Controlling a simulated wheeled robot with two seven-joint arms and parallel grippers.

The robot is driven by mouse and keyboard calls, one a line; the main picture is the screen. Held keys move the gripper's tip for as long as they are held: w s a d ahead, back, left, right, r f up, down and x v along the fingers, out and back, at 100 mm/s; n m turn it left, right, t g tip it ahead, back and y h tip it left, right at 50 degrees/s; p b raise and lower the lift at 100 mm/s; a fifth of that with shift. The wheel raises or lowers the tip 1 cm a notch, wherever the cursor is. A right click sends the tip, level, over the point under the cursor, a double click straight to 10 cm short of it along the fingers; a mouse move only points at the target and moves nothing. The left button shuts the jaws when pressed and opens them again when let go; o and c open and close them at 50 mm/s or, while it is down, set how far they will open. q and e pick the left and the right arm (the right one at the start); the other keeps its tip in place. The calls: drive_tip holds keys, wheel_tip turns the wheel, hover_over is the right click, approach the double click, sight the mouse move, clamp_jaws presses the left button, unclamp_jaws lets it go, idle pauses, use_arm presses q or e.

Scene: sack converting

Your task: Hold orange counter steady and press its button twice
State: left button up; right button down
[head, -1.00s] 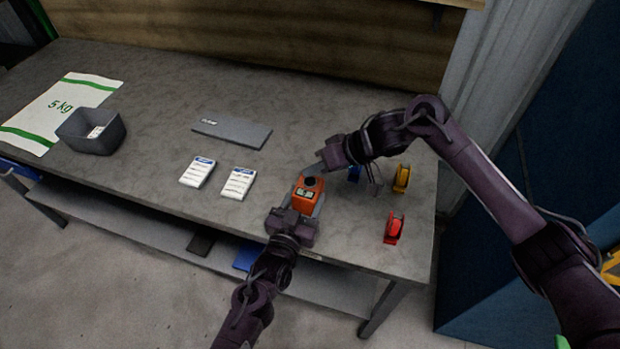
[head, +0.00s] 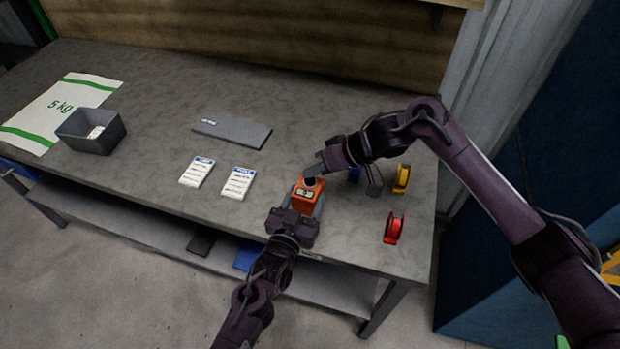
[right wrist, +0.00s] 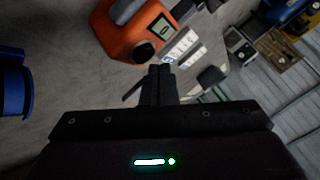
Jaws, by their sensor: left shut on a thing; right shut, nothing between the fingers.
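The orange counter (head: 306,201) stands near the front edge of the table, its small display facing my left arm. Its dark round button (head: 311,182) is on the far part of its top. My left gripper (head: 307,205) is shut on the counter from the front, a grey finger along its side. My right gripper (head: 314,172) is shut and empty, its tips right by the button; I cannot tell whether they touch. In the right wrist view the counter (right wrist: 118,38) and its button (right wrist: 145,50) show just beyond the right fingertips (right wrist: 160,70).
Two printed cards (head: 237,183) lie left of the counter, with a grey slab (head: 232,134) behind. A grey bin (head: 92,140) and a 5 kg sack (head: 45,120) are far left.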

sight(315, 181)
drive_tip(key=shift+f, duration=0.25)
drive_tip(key=shift+f, duration=0.6)
idle(0.8)
drive_tip(key=shift+r, duration=1)
drive_tip(key=shift+r, duration=2.5)
idle(0.4)
wheel_tip(315, 181, up, 4)
drive_tip(key=shift+f, duration=0.1)
